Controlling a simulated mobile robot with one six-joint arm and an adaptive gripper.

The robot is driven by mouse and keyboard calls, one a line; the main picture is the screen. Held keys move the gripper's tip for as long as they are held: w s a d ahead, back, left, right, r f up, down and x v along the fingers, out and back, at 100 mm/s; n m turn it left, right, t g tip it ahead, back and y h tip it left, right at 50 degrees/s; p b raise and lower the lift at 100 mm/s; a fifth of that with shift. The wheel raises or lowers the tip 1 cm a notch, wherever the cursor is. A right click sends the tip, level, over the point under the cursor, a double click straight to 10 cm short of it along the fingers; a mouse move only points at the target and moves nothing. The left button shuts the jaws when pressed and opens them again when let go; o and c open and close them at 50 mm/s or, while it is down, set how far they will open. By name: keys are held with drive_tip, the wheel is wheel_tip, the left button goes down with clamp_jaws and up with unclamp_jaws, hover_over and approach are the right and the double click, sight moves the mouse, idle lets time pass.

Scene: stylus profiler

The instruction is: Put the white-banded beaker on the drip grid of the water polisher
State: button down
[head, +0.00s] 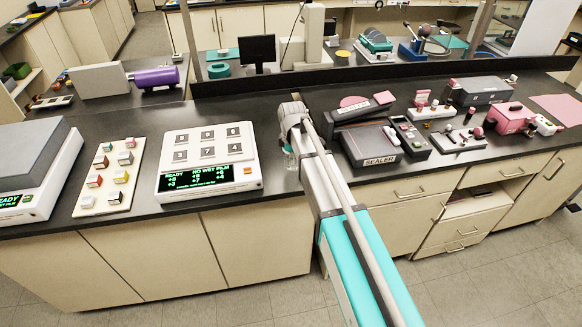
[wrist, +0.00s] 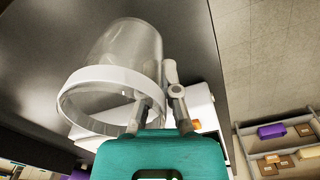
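The white-banded beaker (wrist: 112,58) is clear glass with a broad white band around its mouth. It fills the upper left of the wrist view, its mouth towards the camera. My gripper (wrist: 161,98) has its two fingers close together at the beaker's right wall. One finger overlaps the mouth and the other is outside, so they appear shut on the wall. In the head view my arm hides most of the gripper. A small piece of clear glass (head: 290,158) shows beside it, low over the counter. I cannot make out the water polisher or its drip grid.
A white instrument (head: 208,160) with numbered tiles and a green display stands just left of my arm. A dark sealer (head: 370,146) stands close on the right. A raised dark ledge (head: 360,75) runs behind. A tray of coloured cubes (head: 108,175) lies further left.

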sight(292, 169)
drive_tip(key=shift+w+f+b, duration=0.15)
drive_tip(key=shift+f+b, duration=1.3)
drive_tip(key=shift+f, duration=0.3)
drive_tip(key=shift+f, duration=0.1)
drive_tip(key=c, duration=0.8)
unclamp_jaws()
wheel_tip(292, 169, up, 12)
drive_tip(key=p, duration=1.2)
